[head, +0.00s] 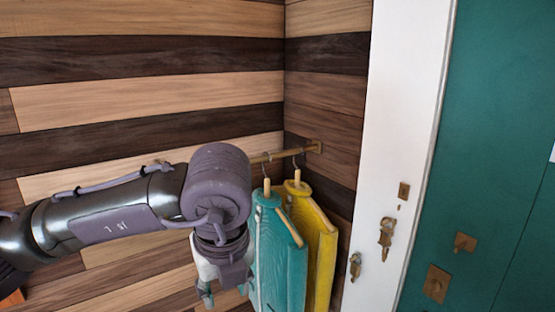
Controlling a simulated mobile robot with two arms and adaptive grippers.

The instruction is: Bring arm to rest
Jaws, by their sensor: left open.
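My left arm comes in from the left, and its wrist hangs in front of the wooden wall. My left gripper (217,291) points down at the bottom of the head view, just left of a hanging teal garment. Its fingers are small and partly cut off by the picture edge; it is open, and I see nothing between them. My right gripper is not in view.
A wooden rail (285,153) on the wall bears a teal garment (280,255) and a yellow garment (320,240) on hangers, close beside my left wrist. A white door frame (395,140) and a teal door (500,140) with brass fittings stand at right.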

